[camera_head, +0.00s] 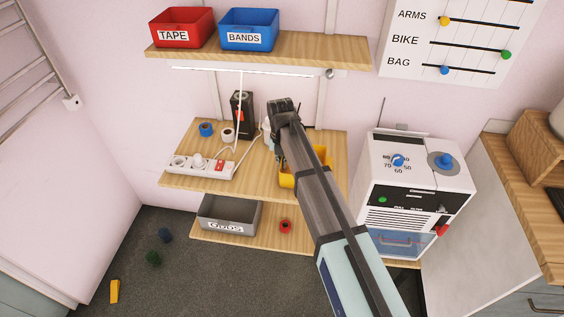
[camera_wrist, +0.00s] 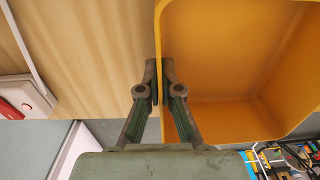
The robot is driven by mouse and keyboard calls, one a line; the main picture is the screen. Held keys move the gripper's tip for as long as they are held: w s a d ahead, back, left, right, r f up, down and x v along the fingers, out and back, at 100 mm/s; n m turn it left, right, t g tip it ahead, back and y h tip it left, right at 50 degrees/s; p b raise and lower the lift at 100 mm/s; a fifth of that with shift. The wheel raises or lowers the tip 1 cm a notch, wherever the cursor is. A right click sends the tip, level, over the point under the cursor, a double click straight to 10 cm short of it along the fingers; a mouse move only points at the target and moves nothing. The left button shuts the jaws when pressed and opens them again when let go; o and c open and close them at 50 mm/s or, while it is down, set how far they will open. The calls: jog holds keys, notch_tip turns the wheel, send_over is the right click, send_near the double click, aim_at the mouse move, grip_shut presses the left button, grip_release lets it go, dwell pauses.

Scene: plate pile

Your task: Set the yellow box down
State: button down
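The yellow box (camera_head: 290,180) shows at the middle shelf (camera_head: 205,137) in the head view, partly hidden behind my arm. In the wrist view the box (camera_wrist: 235,55) fills the right side, and its visible inside is empty. My gripper (camera_wrist: 159,75) has one finger outside and one inside the box's wall, closed on its rim. The wooden board (camera_wrist: 90,55) lies to the left of the box in the wrist view. I cannot tell whether the box's underside touches the shelf. My fingertips are hidden in the head view.
A white power strip (camera_head: 200,165), blue roll (camera_head: 206,129), white roll (camera_head: 228,134) and black device (camera_head: 242,115) are on the middle shelf. Red (camera_head: 182,28) and blue (camera_head: 249,29) bins stand above. A grey bin (camera_head: 229,214) is below. A white machine (camera_head: 412,185) stands right.

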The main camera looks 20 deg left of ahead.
jog(key=c, duration=1.3)
grip_release()
jog(key=shift+f, duration=0.1)
notch_tip(320, 180, up, 12)
jog(key=shift+a+r+b, duration=0.1)
jog(key=shift+r+b, duration=0.05)
jog(key=shift+b, duration=0.9)
